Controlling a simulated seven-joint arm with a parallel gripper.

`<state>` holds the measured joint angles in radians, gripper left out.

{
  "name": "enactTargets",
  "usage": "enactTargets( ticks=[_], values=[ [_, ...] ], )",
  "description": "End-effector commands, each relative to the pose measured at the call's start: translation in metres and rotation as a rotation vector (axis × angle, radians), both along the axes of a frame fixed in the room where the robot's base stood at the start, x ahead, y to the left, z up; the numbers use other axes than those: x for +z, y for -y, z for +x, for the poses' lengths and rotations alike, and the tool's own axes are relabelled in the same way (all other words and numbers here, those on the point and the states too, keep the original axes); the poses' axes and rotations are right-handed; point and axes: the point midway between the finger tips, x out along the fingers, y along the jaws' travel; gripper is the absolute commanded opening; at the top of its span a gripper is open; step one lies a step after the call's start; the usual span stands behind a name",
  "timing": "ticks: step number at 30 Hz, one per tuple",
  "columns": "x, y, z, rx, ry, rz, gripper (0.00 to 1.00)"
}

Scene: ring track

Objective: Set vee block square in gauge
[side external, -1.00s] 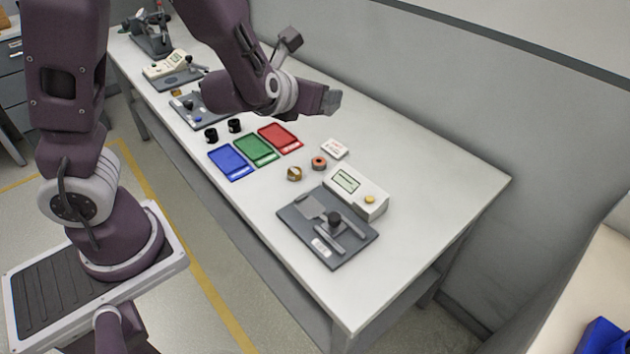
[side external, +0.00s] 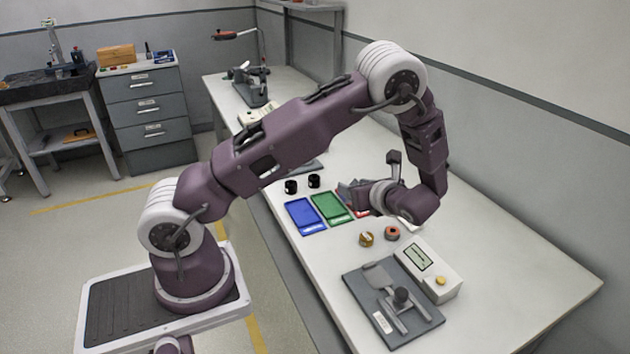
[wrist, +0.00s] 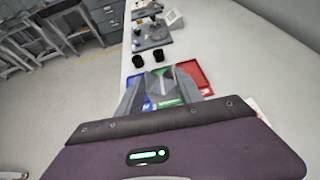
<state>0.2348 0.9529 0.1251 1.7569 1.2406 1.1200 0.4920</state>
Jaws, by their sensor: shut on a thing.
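My gripper (side external: 350,195) is low over the row of coloured trays, pointing left toward the far end of the bench in the side view. In the wrist view its grey fingers (wrist: 160,88) are closed around a grey piece (wrist: 162,82), which looks like the vee block; its shape is mostly hidden. The gauge is a dark grey plate (side external: 362,292) with a black knob and flat metal parts. A white readout box (side external: 430,268) with a screen and yellow button stands beside it. The gauge is to the right of and nearer than my gripper, well apart from it.
Blue (side external: 304,216) and green (side external: 328,207) trays lie beside my gripper; the red tray (wrist: 194,77) is partly covered. Two black cups (side external: 290,187), a brass piece (side external: 366,239) and a copper-coloured ring (side external: 392,233) stand nearby. The bench's right side is clear.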

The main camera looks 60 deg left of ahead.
Motion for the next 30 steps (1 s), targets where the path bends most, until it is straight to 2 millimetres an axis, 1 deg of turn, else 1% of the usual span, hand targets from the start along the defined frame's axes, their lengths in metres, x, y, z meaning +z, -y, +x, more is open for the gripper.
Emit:
enactTargets(
  ticks=[2,6,9,11,15,17,19,29,30],
  values=[
    [-0.011,-0.002,-0.004,0.048,-0.003,0.0,0.0],
    [-0.044,-0.003,-0.007,0.069,-0.009,-0.002,0.0],
    [-0.062,-0.003,-0.006,0.066,-0.007,-0.001,0.0],
    [-0.069,-0.003,-0.006,0.066,-0.005,-0.002,0.0],
    [-0.097,-0.003,-0.006,0.066,-0.006,-0.002,0.0],
    [-0.106,-0.003,-0.006,0.065,-0.006,-0.002,0.0],
    [-0.11,-0.003,-0.006,0.064,-0.003,-0.002,0.0],
    [-0.113,-0.002,-0.006,0.064,-0.003,-0.002,0.0],
    [-0.114,-0.002,-0.006,0.064,-0.004,-0.004,0.47]
  ],
)
